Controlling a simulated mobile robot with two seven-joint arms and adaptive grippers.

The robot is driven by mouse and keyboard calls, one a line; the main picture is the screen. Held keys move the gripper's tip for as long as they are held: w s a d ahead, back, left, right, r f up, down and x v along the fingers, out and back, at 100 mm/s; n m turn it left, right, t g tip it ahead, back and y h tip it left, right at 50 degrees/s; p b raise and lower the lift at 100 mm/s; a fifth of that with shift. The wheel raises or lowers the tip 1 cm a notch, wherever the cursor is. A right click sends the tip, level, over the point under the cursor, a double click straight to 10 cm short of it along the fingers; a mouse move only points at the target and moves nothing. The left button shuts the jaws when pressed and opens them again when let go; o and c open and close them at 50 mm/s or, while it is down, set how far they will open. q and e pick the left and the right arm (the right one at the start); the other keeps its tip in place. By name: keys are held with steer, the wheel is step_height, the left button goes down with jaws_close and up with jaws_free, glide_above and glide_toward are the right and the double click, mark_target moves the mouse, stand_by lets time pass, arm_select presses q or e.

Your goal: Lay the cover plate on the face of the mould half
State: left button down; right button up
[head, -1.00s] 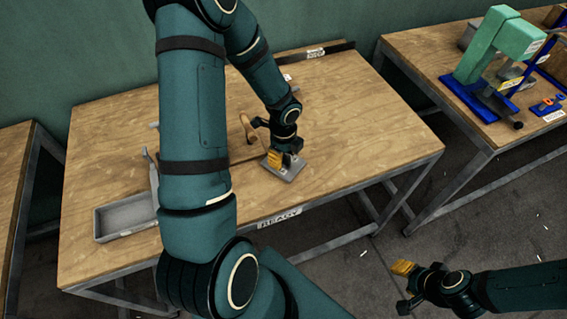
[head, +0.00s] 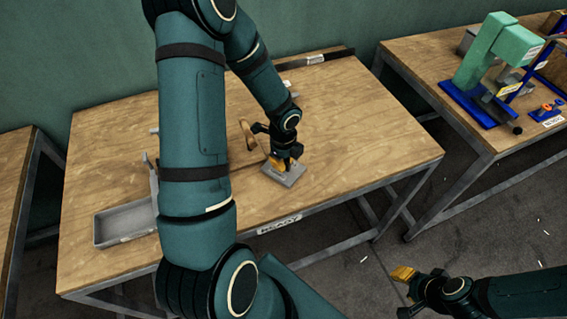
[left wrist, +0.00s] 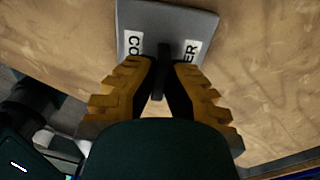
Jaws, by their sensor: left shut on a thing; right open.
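The cover plate (head: 289,178) is a grey square plate at the front of the middle table. In the left wrist view the plate (left wrist: 165,16) shows a white label split by a dark upright grip, with "CO" and "ER" readable. My left gripper (head: 281,166) points down over the plate. In the left wrist view its yellow fingers (left wrist: 161,72) are shut on the dark grip. I cannot tell whether the plate touches the table. My right gripper (head: 405,292) is open and empty over the floor at lower right. I cannot make out the mould half.
A grey tray (head: 97,232) sits at the table's front left. A wooden-handled tool (head: 245,134) stands close behind my left gripper. A green press (head: 487,48) with a blue base is on the right table, across a floor gap. The middle table's right side is clear.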

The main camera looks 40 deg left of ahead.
mark_target(285, 161)
arm_select(q)
step_height(285, 161, up, 9)
steer(key=shift+r+p, duration=0.15)
steer(key=shift+p, duration=0.9)
steer(key=shift+r, duration=0.15)
steer(key=shift+w+d+n, duration=0.15)
steer(key=shift+d+n, duration=0.15)
steer(key=shift+n, duration=0.3)
steer(key=shift+a+n, duration=0.15)
steer(key=shift+n, duration=0.35)
steer(key=s+a+r+n, duration=0.3)
steer(key=s+a+r, duration=0.2)
steer(key=s+a, duration=0.25)
steer(key=s+a+r+n, duration=0.2)
steer(key=s+a+r, duration=0.3)
steer(key=s+a, duration=0.3)
steer(key=f, duration=0.5)
steer(key=shift+w+a+f, duration=0.15)
steer(key=shift+w+a, duration=0.2)
steer(key=shift+w, duration=0.05)
step_height(285, 161, down, 3)
steer(key=shift+d+f+b, duration=0.1)
steer(key=shift+f+b, duration=0.05)
steer(key=shift+b, duration=0.15)
steer(key=shift+f, duration=0.4)
